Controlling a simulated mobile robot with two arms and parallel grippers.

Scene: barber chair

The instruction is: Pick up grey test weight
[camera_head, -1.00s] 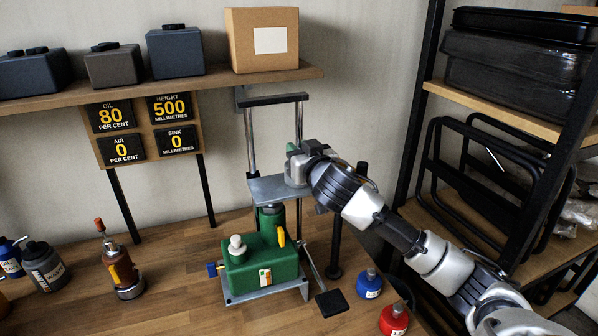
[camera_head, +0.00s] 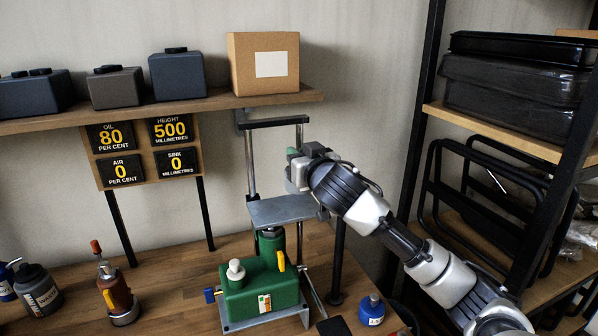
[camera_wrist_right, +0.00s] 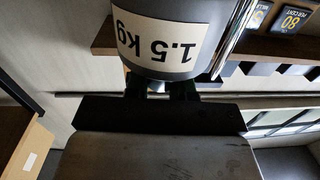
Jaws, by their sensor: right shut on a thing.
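The grey test weight (camera_wrist_right: 165,45) fills the top of the right wrist view, with an upside-down label reading 1.5 kg. My right gripper (camera_wrist_right: 160,88) is shut on its narrow end with two dark green fingertips. In the head view my right gripper (camera_head: 302,158) is above the flat grey platform (camera_head: 285,210) of the green jack, and the weight (camera_head: 297,176) is partly hidden by it. A small gap shows between weight and platform. My left gripper is not in view.
The green jack (camera_head: 262,292) stands on the wooden bench. A steel frame with a crossbar (camera_head: 275,122) rises close behind my gripper. The shelf (camera_head: 215,106) holds a cardboard box (camera_head: 264,62). A black rack (camera_head: 548,190) stands right; a blue bottle (camera_head: 371,312) is in front.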

